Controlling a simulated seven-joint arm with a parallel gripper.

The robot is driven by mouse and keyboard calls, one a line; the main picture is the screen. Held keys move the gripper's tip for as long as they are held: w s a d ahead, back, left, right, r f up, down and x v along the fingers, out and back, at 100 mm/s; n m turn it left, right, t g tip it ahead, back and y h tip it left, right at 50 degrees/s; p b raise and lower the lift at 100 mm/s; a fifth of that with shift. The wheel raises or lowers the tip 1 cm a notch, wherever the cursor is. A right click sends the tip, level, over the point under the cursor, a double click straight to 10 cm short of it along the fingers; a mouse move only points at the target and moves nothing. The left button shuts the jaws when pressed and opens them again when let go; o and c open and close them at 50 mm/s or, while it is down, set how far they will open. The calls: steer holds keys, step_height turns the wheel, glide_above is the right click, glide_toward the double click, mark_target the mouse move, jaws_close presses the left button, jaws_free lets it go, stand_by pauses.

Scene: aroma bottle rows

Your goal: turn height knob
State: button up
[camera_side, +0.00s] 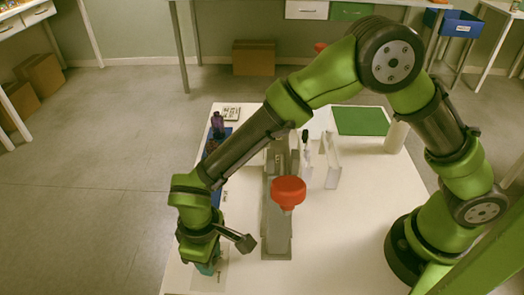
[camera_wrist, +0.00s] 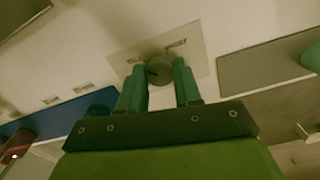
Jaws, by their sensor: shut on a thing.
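The height knob (camera_wrist: 160,72) is a round grey-brown dial with a dark mark at its left, on a pale plate (camera_wrist: 203,58) with small labels. My gripper (camera_wrist: 159,68) has its two teal fingers on either side of the knob, shut on it. In the side view my gripper (camera_side: 207,267) points down at the table's front left; the knob is hidden there behind it.
A grey machine (camera_side: 277,238) with a red knob-like top (camera_side: 288,191) stands right of my gripper. A blue strip (camera_wrist: 62,122) with dark bottles (camera_side: 218,122) lies behind it at left.

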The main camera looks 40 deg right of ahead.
steer(key=shift+r, duration=0.1)
steer(key=o, duration=1)
steer(key=shift+o, duration=0.2)
step_height(320, 180, up, 17)
steer(key=d+r+m+t, duration=0.1)
steer(key=d+r, duration=0.1)
steer(key=d, duration=0.4)
steer(key=d+r+m+t+y, duration=0.1)
steer(key=d+r+m, duration=0.1)
steer(key=d, duration=0.4)
steer(key=d+r+m, duration=0.2)
steer(key=d+r, duration=0.1)
steer(key=d, duration=0.3)
steer(key=shift+w+r+t+y, duration=0.15)
steer(key=shift+t+y, duration=0.25)
steer(key=s+d+m+t, duration=0.4)
steer(key=s+d, duration=0.3)
steer(key=d, duration=0.5)
steer(key=shift+d+f+m, duration=0.35)
steer(key=shift+f+m, duration=0.05)
steer(key=shift+m, duration=0.5)
